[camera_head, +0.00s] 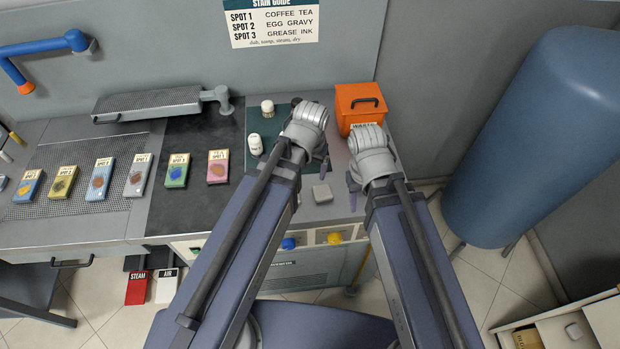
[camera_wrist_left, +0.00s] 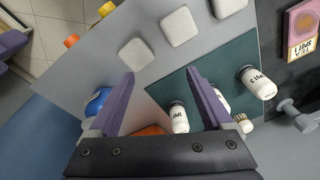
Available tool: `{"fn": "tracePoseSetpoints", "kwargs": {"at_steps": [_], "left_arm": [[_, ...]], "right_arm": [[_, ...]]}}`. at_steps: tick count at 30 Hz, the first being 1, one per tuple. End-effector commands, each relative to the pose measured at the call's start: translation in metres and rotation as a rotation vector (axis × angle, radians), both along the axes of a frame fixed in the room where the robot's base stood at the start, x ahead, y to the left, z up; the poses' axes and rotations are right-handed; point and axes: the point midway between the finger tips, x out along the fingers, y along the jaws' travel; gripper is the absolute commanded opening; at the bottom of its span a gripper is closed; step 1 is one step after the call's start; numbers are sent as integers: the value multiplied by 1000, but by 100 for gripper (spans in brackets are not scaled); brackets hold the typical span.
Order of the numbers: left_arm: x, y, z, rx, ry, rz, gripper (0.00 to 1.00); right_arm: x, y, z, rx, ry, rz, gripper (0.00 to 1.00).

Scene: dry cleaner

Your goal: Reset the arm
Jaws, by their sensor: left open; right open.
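My left gripper (camera_head: 322,166) is over the work table beside the dark green mat (camera_head: 251,170), its jaws mostly hidden by its own wrist in the head view. The left wrist view shows its two purple fingers (camera_wrist_left: 162,80) spread apart with nothing held between them. My right gripper (camera_head: 353,188) points down at the table's right end, in front of the orange box. Its fingers are only partly visible, and I see nothing held in it.
A white bottle (camera_head: 255,144) and a brush (camera_head: 267,108) stand on the mat. A grey pad (camera_head: 322,194) lies between my arms. An orange box (camera_head: 352,104) stands at the back right. Stain cards (camera_head: 217,167) lie left. A blue tank (camera_head: 545,135) stands right.

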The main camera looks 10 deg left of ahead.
Motion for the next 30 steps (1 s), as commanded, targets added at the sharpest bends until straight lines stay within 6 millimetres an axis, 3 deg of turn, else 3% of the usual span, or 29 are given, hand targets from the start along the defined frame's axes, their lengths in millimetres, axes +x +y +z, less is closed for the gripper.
{"fn": "tracePoseSetpoints", "kwargs": {"at_steps": [1, 3, 7, 17, 25, 30], "left_arm": [[-28, -12, -1, 17, 43, -45, 84], [-54, -22, -1, 41, 94, -90, 84], [-79, -31, -1, 69, 149, -136, 84], [-81, -32, -2, 73, 160, -142, 84], [-81, -32, -40, 72, 158, -140, 84], [-81, -32, -45, 72, 158, -140, 84]], "right_arm": [[0, 0, 0, 0, 0, 0, 50], [0, 0, 0, 0, 0, 0, 50], [0, 0, 0, 0, 0, 0, 50], [0, 0, -1, 0, 0, 0, 50], [0, 0, -40, 0, 0, -1, 50], [0, 0, -45, 0, 0, -2, 50]]}}
